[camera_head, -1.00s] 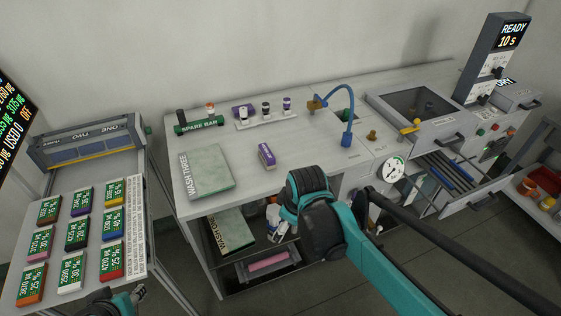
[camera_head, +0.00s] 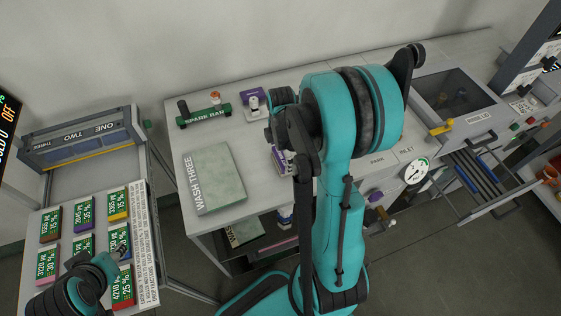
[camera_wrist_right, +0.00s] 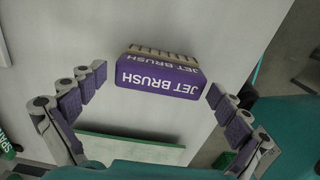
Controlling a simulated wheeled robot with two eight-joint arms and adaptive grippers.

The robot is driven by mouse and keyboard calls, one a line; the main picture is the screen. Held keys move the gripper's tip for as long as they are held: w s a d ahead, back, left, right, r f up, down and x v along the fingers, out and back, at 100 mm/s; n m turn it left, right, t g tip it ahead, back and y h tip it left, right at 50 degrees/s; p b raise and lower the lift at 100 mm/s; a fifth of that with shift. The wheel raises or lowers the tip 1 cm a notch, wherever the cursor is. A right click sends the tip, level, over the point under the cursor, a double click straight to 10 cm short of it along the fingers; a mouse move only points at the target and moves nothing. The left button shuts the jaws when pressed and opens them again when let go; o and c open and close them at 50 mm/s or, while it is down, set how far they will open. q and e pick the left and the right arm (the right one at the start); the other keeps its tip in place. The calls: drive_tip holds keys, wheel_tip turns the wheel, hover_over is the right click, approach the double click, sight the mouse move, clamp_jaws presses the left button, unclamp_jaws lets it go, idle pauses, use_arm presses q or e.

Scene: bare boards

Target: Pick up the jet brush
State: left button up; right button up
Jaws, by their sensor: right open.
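The jet brush (camera_wrist_right: 160,78) is a purple block with white lettering and a tan, ribbed side. It lies on the pale worktop between the spread fingers of my right gripper (camera_wrist_right: 157,84) in the right wrist view. The fingers are open, with visible gaps to the brush on both sides; height above it is unclear. In the head view only a sliver of the jet brush (camera_head: 281,163) shows, the rest hidden behind my right arm. My left arm shows at the lower left over the coloured cards; its fingers are not clear.
The green WASH THREE board (camera_head: 213,178) lies left of the brush. The green spare bar (camera_head: 204,117) and a purple block (camera_head: 252,97) stand behind. The lidded basin (camera_head: 455,98), gauge (camera_head: 416,171) and open drawer (camera_head: 487,181) are to the right.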

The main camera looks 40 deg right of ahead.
sight(282, 156)
drive_tip(key=shift+f, duration=0.9)
drive_tip(key=c, duration=1)
drive_tip(key=shift+r, duration=0.15)
drive_tip(key=r, duration=0.2)
drive_tip(key=r+p, duration=0.1)
drive_tip(key=r, duration=0.1)
drive_tip(key=shift+s+r+p, duration=0.2)
drive_tip(key=shift+r+p, duration=0.1)
drive_tip(key=s+d+r, duration=0.1)
drive_tip(key=s+r, duration=0.1)
drive_tip(key=s, duration=0.1)
drive_tip(key=s+d+r+p, duration=0.1)
drive_tip(key=s+r, duration=0.1)
drive_tip(key=s, duration=0.2)
drive_tip(key=s+d+r+p, duration=0.1)
drive_tip(key=s+r, duration=0.1)
drive_tip(key=s, duration=0.1)
drive_tip(key=shift+s+d+r, duration=0.15)
drive_tip(key=shift+s+d, duration=0.25)
